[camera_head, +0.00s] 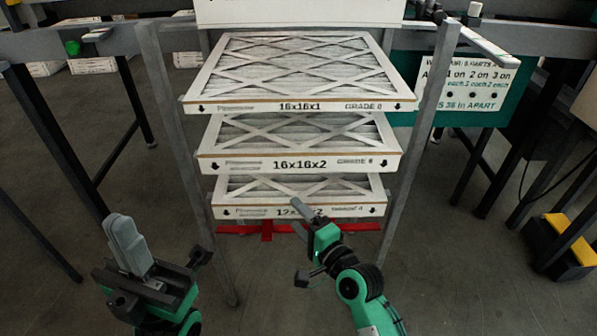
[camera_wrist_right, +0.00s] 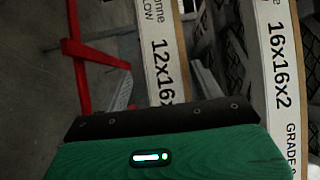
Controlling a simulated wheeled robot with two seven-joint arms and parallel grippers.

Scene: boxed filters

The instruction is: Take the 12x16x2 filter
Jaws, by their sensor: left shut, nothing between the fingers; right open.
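The 12x16x2 filter (camera_head: 250,211) is the lowest of the filters in the rack, flat with a white cardboard front edge. My right gripper (camera_head: 298,208) is open in front of that edge and hides the middle of its label. In the right wrist view the 12x16x2 filter's edge (camera_wrist_right: 160,50) appears between the two spread fingers of the right gripper (camera_wrist_right: 165,88). One finger shows on the side of the red frame, the other by the gap to the filter above. Contact cannot be told. My left gripper (camera_head: 122,232) is shut and empty at lower left, away from the rack.
The 16x16x2 filter (camera_head: 235,164) lies just above, also in the right wrist view (camera_wrist_right: 278,70), and the 16x16x1 filter (camera_head: 240,107) above that. Grey rack posts (camera_head: 170,110) stand on both sides. A red frame (camera_head: 250,230) is below. A yellow-black step (camera_head: 565,240) is at right.

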